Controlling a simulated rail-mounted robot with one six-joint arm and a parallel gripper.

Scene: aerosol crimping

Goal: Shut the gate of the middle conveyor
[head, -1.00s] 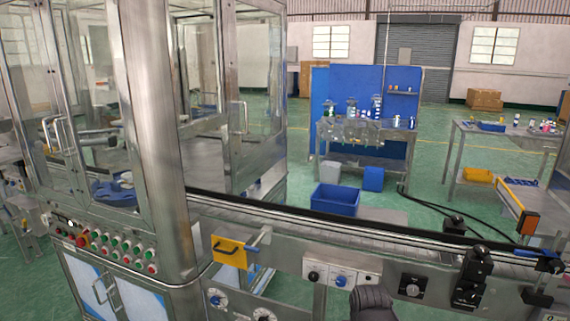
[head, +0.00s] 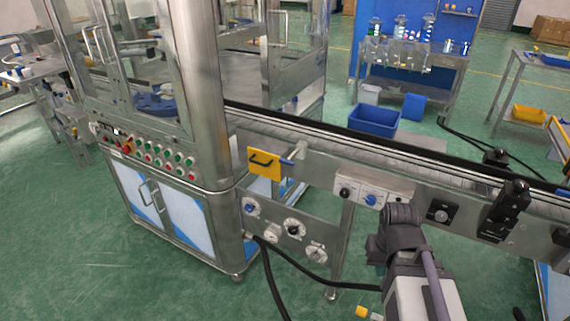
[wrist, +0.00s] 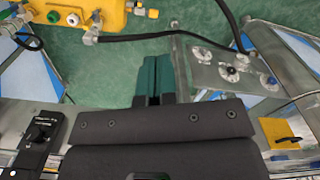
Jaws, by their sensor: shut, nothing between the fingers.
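The gate of the conveyor is a yellow plate (head: 264,162) with a black handle. In the head view it hangs at the conveyor's near side, beside the steel machine corner, with a short blue-and-steel bar at its right. A yellow plate with a dark handle, seemingly the same gate, shows at the right edge of the wrist view (wrist: 282,132). My gripper (wrist: 153,80) has its dark green fingers together and empty, pointing over the green floor, apart from the plate. In the head view my arm stands in front of the conveyor, and its fingertips cannot be made out.
The conveyor (head: 340,150) runs from the machine to the right edge. A switch panel (head: 372,195) and black knob box (head: 440,212) sit on its near side. A dial panel (head: 285,225) hangs below the gate, with black hoses under it. Floor at the front left is clear.

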